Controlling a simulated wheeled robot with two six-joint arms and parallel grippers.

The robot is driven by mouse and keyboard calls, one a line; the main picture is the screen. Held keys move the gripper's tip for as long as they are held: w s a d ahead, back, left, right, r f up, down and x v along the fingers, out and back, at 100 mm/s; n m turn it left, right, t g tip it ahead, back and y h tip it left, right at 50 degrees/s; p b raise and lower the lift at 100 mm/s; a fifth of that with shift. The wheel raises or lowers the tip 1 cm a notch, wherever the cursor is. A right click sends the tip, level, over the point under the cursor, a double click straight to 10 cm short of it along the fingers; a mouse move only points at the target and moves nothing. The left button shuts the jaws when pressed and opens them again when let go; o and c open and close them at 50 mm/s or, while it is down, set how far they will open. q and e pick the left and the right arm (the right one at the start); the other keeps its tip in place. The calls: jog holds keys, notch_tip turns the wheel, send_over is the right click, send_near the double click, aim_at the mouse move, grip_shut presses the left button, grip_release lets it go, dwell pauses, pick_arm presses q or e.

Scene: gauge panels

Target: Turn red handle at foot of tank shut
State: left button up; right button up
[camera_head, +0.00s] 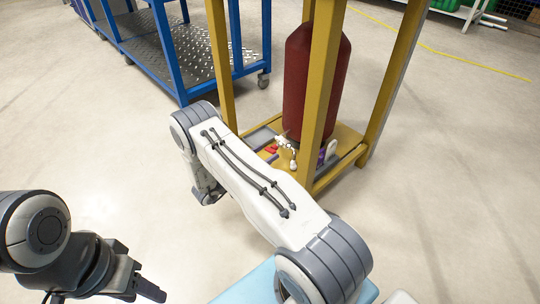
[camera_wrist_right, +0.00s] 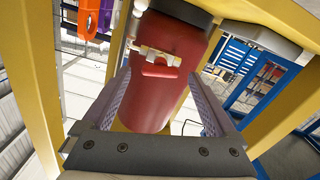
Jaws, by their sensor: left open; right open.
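The red tank (camera_head: 309,85) stands upright in a yellow frame in the head view, and it also fills the middle of the right wrist view (camera_wrist_right: 150,100). A pale valve (camera_head: 284,143) with the small red handle (camera_head: 271,149) is at its foot. The right wrist view shows the red handle (camera_wrist_right: 160,70) lying crosswise below the pale valve body. My right gripper (camera_wrist_right: 158,77) is open, its fingers either side of the handle in that picture, with no contact visible. In the head view my own arm hides it. My left gripper (camera_head: 142,272) is open and empty at the lower left.
The yellow frame (camera_head: 322,75) has a front post close beside the valve. A blue cart (camera_head: 180,50) stands behind at the left. Purple and orange parts (camera_wrist_right: 97,15) show at the wrist view's top.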

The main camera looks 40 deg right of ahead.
aim_at(268, 151)
jog(key=shift+w+d+b, duration=0.15)
jog(key=shift+d+b, duration=0.4)
jog(key=shift+d, duration=1.1)
jog(key=shift+c, duration=0.3)
jog(key=c, duration=1.3)
jog(key=shift+r+m+p, duration=0.15)
jog(key=shift+m+p, duration=0.6)
jog(key=shift+m, duration=0.85)
jog(key=o, duration=1.4)
jog(key=shift+c, duration=0.2)
